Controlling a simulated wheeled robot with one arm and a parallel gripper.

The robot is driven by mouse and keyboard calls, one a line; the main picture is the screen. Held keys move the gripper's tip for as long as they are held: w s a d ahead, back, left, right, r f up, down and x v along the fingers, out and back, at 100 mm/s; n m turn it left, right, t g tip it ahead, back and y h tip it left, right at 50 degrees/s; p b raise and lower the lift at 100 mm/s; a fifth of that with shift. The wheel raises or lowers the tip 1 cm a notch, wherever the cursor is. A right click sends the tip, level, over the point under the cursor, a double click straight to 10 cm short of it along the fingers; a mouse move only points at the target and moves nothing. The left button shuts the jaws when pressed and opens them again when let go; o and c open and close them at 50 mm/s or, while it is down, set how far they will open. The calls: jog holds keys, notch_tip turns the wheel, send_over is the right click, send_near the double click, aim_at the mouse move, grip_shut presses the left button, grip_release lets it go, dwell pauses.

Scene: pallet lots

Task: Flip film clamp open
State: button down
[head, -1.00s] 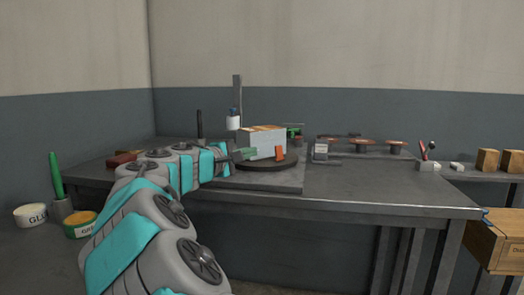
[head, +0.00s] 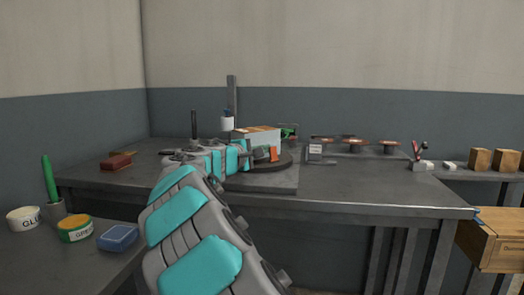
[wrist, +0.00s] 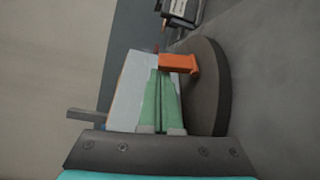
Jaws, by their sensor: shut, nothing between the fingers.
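A small orange piece (head: 273,154), which looks like the film clamp, stands at the edge of a dark round turntable (head: 284,165), beside a white box-like load (head: 262,137). In the wrist view the orange piece (wrist: 178,63) juts sideways from the load (wrist: 127,88) over the turntable (wrist: 214,85). My gripper (wrist: 160,74) has its green fingers together and empty. Their tips are right by the near left end of the orange piece; I cannot tell if they touch. In the head view my arm hides part of the load and most of the fingers.
A post with a white roll (head: 227,123) stands behind the load. Several small discs on stands (head: 355,146) are to the right. The bench front right (head: 380,188) is clear.

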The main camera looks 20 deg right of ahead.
jog(key=shift+s+d+m+t+b, duration=0.15)
jog(key=shift+m+b, duration=0.2)
jog(key=shift+b, duration=0.6)
jog(key=shift+s+a+m+t+b, duration=0.15)
jog(key=shift+m+b, duration=0.2)
jog(key=shift+b, duration=0.6)
jog(key=m+b, duration=0.1)
jog(key=b, duration=0.1)
jog(key=m+b, duration=0.1)
jog(key=b, duration=0.1)
jog(key=s+h+b, duration=0.1)
jog(key=b, duration=0.2)
jog(key=shift+d+f+m, duration=0.25)
jog(key=shift+f+m, duration=0.05)
jog(key=shift+m, duration=0.1)
jog(key=m+b, duration=0.1)
jog(key=m+h+b, duration=0.1)
jog(key=b, duration=0.1)
jog(key=shift+s+r, duration=0.25)
jog(key=shift+r, duration=0.25)
jog(key=b+v, duration=0.1)
jog(key=v, duration=0.9)
jog(key=shift+s, duration=0.1)
jog(key=shift+d, duration=0.15)
